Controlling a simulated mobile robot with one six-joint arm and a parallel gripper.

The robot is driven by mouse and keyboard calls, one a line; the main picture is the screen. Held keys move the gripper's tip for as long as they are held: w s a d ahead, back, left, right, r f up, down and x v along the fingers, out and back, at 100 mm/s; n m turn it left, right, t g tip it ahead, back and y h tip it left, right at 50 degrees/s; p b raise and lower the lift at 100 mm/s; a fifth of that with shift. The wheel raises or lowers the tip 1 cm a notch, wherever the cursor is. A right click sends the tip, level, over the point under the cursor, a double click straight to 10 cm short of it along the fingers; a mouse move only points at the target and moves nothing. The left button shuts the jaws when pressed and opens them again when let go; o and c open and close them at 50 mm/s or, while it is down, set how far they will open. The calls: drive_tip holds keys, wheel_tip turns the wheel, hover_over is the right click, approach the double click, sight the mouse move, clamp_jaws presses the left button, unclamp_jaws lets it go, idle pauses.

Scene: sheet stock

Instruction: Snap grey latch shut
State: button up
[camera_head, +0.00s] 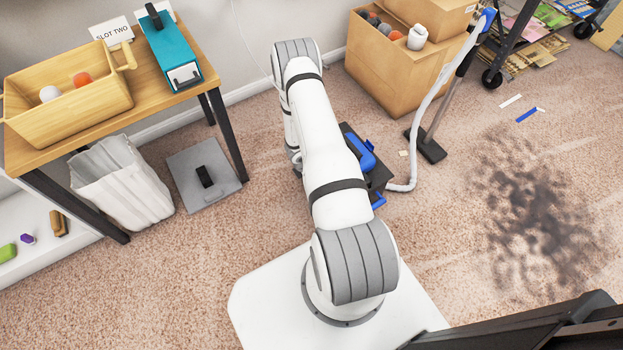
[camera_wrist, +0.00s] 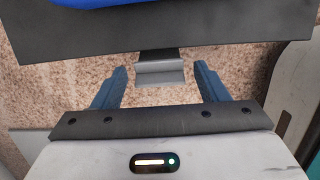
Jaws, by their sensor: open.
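The grey latch (camera_wrist: 160,73) shows in the wrist view as a small light grey tab on a short dark stem at the edge of a dark body (camera_wrist: 230,27). The body has a blue part (camera_wrist: 85,5) at the top edge of the picture. My gripper (camera_wrist: 161,80) is open, with one blue-grey finger on each side of the latch and visible gaps to both. I cannot tell whether the fingers are level with it in depth. In the head view, the dark and blue vacuum cleaner (camera_head: 364,158) stands beyond my arm, which hides part of it, the latch and my gripper.
A pale hose (camera_head: 421,120) runs from the vacuum to a wand with a dark floor head (camera_head: 426,146). A cardboard box (camera_head: 388,75) stands behind. A wooden table (camera_head: 150,105) is at left, with a grey plate (camera_head: 203,174) beside it. Dark dirt (camera_head: 540,210) marks the open carpet at right.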

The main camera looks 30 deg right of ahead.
drive_tip(key=shift+p+v, duration=0.3)
drive_tip(key=shift+v, duration=1.55)
drive_tip(key=shift+c, duration=0.2)
